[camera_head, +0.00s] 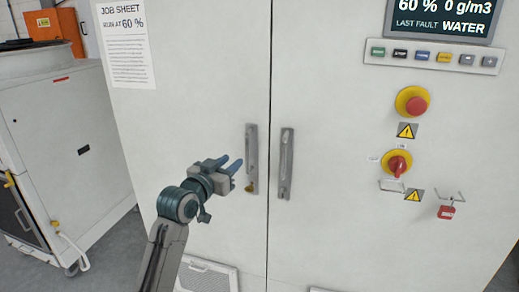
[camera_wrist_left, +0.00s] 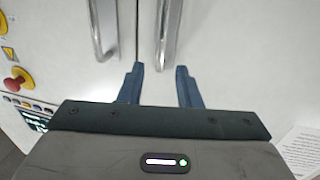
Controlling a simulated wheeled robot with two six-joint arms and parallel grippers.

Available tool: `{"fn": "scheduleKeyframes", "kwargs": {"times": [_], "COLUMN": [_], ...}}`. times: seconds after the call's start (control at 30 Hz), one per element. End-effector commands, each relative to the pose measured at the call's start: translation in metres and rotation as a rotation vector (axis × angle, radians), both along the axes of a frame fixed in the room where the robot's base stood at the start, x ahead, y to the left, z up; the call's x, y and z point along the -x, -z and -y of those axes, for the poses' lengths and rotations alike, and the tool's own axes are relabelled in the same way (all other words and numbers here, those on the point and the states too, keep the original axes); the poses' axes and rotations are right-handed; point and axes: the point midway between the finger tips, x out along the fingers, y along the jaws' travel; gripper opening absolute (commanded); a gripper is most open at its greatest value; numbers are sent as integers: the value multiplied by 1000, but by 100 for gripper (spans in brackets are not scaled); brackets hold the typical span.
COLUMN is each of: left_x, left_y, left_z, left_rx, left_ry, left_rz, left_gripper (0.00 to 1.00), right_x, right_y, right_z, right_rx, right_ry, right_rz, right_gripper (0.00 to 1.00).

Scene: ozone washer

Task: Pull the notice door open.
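The notice door (camera_head: 190,120) is the left cabinet door, with a job sheet (camera_head: 125,42) on its upper left; it looks shut against the right door. Its upright grey bar handle (camera_head: 251,150) is near the seam; it also shows in the left wrist view (camera_wrist_left: 168,30). My left gripper (camera_head: 236,161) is open and empty, just left of this handle in the head view. In the left wrist view the handle's end lies in line with the gap between the fingertips (camera_wrist_left: 159,68). Contact cannot be told. My right gripper is not in view.
The right door (camera_head: 335,100) has its own handle (camera_head: 286,163) close beside the seam. It carries a red stop button (camera_head: 416,105), a red rotary switch (camera_head: 398,165), a row of buttons and a red padlock (camera_head: 446,211). A white cabinet (camera_head: 60,130) stands at left.

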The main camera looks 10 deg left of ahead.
Motion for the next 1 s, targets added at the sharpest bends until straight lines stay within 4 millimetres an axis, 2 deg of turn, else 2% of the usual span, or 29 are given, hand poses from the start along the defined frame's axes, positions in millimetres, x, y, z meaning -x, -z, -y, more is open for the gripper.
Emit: {"fn": "scheduleKeyframes", "kwargs": {"times": [0.3,0.5,0.7,0.97,1.0], "left_x": [-56,-85,-97,-99,-99], "left_y": [-3,-1,0,1,1], "left_z": [13,20,23,23,23], "left_rx": [3,3,2,1,1], "left_ry": [0,0,-1,-1,-1], "left_rz": [-3,-3,-1,-1,-1], "left_gripper": [31,31,31,31,27], "right_x": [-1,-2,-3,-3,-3], "right_y": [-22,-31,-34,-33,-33], "right_z": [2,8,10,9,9], "right_rx": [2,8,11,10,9], "right_ry": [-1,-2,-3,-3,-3], "right_rz": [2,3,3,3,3], "right_gripper": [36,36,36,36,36]}}
